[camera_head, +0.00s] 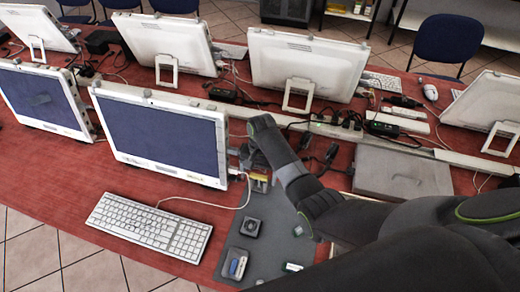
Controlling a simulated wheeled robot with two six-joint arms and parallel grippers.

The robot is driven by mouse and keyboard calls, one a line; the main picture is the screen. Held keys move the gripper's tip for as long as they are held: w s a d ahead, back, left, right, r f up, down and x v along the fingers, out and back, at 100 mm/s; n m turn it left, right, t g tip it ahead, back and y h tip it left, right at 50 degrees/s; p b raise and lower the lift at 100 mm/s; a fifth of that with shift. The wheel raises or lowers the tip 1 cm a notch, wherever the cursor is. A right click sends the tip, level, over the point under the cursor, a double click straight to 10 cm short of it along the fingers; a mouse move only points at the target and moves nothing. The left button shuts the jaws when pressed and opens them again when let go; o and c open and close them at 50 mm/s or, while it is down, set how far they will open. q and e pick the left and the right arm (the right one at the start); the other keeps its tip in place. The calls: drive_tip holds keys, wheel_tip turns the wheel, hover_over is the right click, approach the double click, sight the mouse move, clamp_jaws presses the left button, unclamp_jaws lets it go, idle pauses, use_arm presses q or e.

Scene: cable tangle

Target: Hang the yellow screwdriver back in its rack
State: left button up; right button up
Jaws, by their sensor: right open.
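My right arm comes in from the lower right and reaches over the grey mat (266,212). The right gripper (248,160) is at its far end, beside the right edge of the front monitor; it is small and dark, and its jaws are open. A small yellow item (259,183) lies just below the gripper at the far end of the mat. I cannot tell whether it is the screwdriver or part of something else. No rack can be made out clearly; my arm hides part of the mat. My left gripper is not in view.
On the mat are a black square block (250,227) and a small tray with a blue item (236,265). A white keyboard (150,226) and monitor (160,135) stand to the left. Cables and black adapters (395,130) clutter the table behind. A grey box (402,176) lies right.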

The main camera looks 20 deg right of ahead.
drive_tip(key=p+v, duration=0.2)
drive_tip(key=v, duration=1)
drive_tip(key=shift+r, duration=0.4)
drive_tip(key=shift+a, duration=0.1)
drive_tip(key=p+v, duration=0.3)
drive_tip(key=p, duration=0.1)
drive_tip(key=s+p+v, duration=0.1)
drive_tip(key=p+v, duration=0.1)
drive_tip(key=p, duration=0.1)
drive_tip(key=shift+w+a+r, duration=0.1)
drive_tip(key=shift+a+r, duration=0.2)
drive_tip(key=shift+r, duration=0.2)
drive_tip(key=shift+f, duration=0.1)
